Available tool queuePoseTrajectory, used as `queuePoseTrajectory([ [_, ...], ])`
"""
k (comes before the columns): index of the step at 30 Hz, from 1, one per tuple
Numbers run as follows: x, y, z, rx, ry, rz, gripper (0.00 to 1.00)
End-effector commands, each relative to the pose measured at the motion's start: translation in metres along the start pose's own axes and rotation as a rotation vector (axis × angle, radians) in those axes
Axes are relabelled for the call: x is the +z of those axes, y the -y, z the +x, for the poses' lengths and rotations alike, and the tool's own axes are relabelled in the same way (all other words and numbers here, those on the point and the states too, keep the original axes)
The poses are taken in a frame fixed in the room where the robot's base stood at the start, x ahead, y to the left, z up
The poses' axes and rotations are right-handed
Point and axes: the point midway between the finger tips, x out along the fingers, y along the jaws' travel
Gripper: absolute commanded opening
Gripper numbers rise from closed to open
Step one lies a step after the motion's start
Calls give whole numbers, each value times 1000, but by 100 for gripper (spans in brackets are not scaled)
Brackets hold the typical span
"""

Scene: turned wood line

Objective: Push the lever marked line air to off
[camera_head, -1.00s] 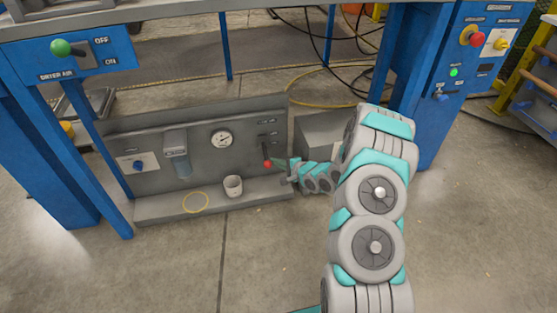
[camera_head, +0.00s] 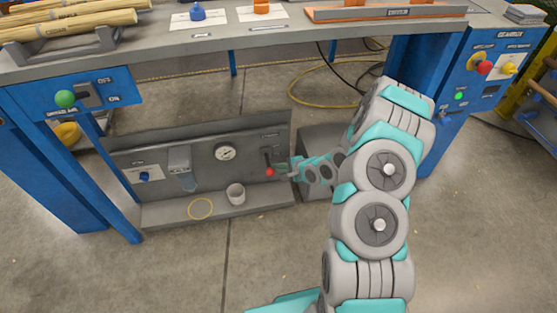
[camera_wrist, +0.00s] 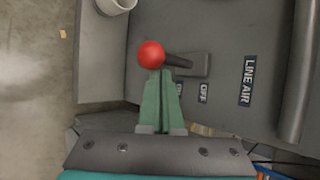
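The line air lever is a dark stick with a red ball knob (camera_head: 269,171) on the grey low panel (camera_head: 200,150). It hangs downward in the head view. In the wrist view the red knob (camera_wrist: 151,54) lies left of the lever's pivot block (camera_wrist: 193,65), away from the LINE AIR label (camera_wrist: 247,80). The OFF label (camera_wrist: 203,92) is legible; a label left of it is partly covered by my finger. My gripper (camera_wrist: 158,75) has its green fingers together, tips right at the knob and stick. Whether they touch is unclear. It reaches in from the right in the head view (camera_head: 284,171).
A round gauge (camera_head: 225,152), a blue knob (camera_head: 144,177), a white cup (camera_head: 236,194) and a yellow ring (camera_head: 200,209) are on the panel and its ledge. A dryer air lever with green ball (camera_head: 65,99) is upper left. The bench (camera_head: 230,45) overhangs the panel.

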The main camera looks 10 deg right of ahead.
Motion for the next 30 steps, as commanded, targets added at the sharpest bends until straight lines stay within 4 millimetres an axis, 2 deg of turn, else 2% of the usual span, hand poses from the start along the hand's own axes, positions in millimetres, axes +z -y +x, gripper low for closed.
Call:
queuePoseTrajectory([
  [10, 5, 14, -9, -2, 1, -1, 0],
  [30, 5, 13, -9, -2, 0, 0, 0],
])
